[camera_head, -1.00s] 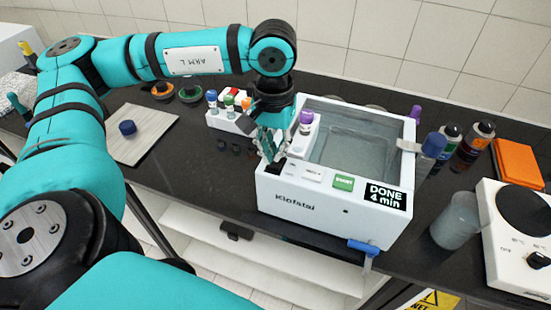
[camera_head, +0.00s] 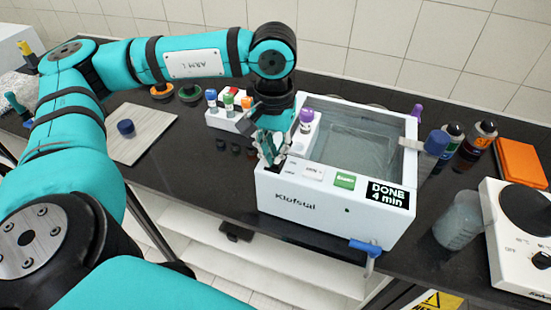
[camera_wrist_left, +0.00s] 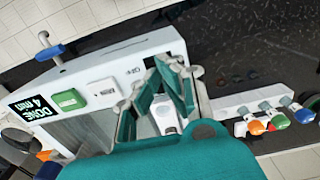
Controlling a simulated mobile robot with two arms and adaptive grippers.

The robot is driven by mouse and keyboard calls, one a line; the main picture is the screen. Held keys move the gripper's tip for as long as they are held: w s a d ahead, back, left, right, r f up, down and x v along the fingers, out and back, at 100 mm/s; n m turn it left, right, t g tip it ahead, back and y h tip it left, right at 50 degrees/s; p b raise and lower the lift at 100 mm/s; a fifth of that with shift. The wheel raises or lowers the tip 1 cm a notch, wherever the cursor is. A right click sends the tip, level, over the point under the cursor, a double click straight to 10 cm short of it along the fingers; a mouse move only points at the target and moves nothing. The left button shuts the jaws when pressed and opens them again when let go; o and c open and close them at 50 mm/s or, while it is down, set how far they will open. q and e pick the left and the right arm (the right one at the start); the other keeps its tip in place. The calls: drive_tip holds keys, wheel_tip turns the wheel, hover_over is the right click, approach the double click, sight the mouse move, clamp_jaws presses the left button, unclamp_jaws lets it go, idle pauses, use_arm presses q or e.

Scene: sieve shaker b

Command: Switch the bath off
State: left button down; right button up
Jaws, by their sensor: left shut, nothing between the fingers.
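The bath (camera_head: 285,200) is a white box with a clear-walled tank on the dark bench. Its display (camera_head: 387,195) reads "DONE 4 min". A green button (camera_head: 344,181) and a white button (camera_head: 313,173) sit on its sloped panel; they also show in the wrist view as the green button (camera_wrist_left: 68,101) and white button (camera_wrist_left: 103,92). My left gripper (camera_head: 270,163) is shut and empty at the panel's left end, pointing down. In the wrist view its fingertips (camera_wrist_left: 160,68) are close to the panel's end beside a small label. The fingers hide that corner; I cannot tell if they touch it.
A beaker (camera_head: 457,222) and a hotplate (camera_head: 515,235) stand to the right. A blue-handled tap (camera_head: 365,246) juts from the front.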

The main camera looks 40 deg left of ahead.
use_arm(q)
drive_tip(key=shift+f+b, duration=0.3)
drive_tip(key=shift+f, duration=0.1)
drive_tip(key=shift+r+p, duration=1.75)
drive_tip(key=shift+r, duration=1.8)
